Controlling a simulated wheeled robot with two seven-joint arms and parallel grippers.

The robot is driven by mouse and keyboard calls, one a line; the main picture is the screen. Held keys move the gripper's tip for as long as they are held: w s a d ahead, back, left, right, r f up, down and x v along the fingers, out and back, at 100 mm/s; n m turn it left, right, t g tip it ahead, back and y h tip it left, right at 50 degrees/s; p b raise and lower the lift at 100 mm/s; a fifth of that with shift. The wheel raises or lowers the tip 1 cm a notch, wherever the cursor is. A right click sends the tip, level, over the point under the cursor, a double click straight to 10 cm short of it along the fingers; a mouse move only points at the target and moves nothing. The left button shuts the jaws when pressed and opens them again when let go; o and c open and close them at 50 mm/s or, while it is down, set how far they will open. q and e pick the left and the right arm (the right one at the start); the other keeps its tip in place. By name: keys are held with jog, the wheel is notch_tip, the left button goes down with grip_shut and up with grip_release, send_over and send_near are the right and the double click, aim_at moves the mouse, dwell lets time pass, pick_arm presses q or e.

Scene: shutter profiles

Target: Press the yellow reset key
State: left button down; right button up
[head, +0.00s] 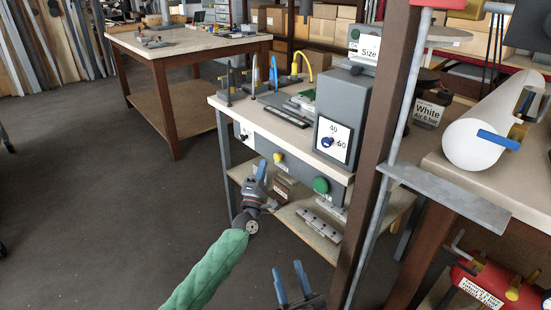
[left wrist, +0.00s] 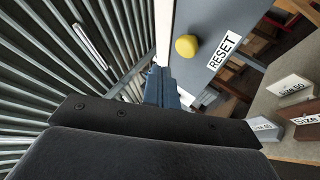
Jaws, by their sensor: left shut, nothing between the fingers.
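The yellow reset key (head: 278,157) is a round knob on the grey front panel of the machine bench in the head view. In the left wrist view the yellow key (left wrist: 187,46) sits on the panel beside a RESET label (left wrist: 223,51). My left gripper (head: 262,166) is shut and empty, in front of the panel, a little left of and below the key in the head view. In the left wrist view its blue fingertips (left wrist: 159,76) lie below and left of the key, apart from it. My right gripper (head: 291,276) is open and empty at the bottom of the head view.
A green knob (head: 321,185) and a white knob (head: 241,134) are on the same panel. The lower shelf (head: 310,237) holds metal profiles and labelled blocks. A brown post (head: 383,150) stands at the right. Open floor (head: 100,220) lies to the left.

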pick_arm(q)
jog(key=shift+s+a, duration=0.95)
jog(key=shift+a, duration=0.25)
jog(key=shift+f, duration=0.1)
